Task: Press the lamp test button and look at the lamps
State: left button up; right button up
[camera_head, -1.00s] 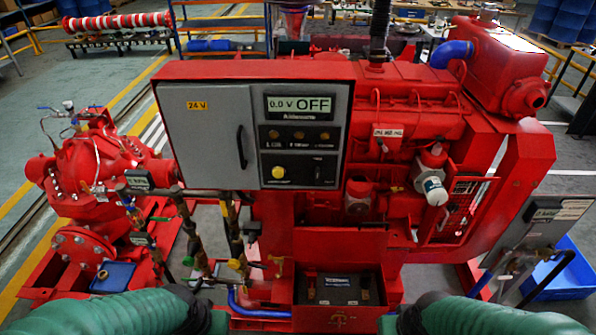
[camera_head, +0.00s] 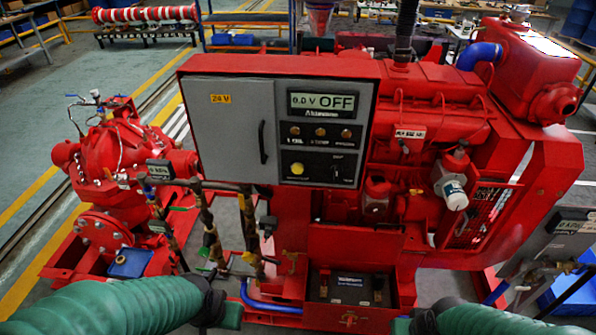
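The control panel (camera_head: 320,177) is on the right of the grey cabinet front, inside a red housing. Its display (camera_head: 323,102) reads "0.0 V OFF". Below it is a row of three small amber-brown lamps (camera_head: 320,132), with labels too small to read surely; none looks brightly lit. A yellow round button (camera_head: 297,168) sits at the lower left of the panel, with a dark switch (camera_head: 337,168) to its right. I cannot tell from its label whether the yellow button is the lamp test. My two green-sleeved arms show at the bottom corners, well below the panel. Neither gripper's fingers are in view.
The grey cabinet door (camera_head: 232,130) with a black handle is shut. A red pump (camera_head: 108,160) stands at left, the red engine (camera_head: 430,120) at right. Pipes and valves (camera_head: 215,235) and a battery box (camera_head: 345,287) lie below the panel.

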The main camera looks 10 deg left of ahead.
pick_arm(q)
grip_shut()
dwell(1.5)
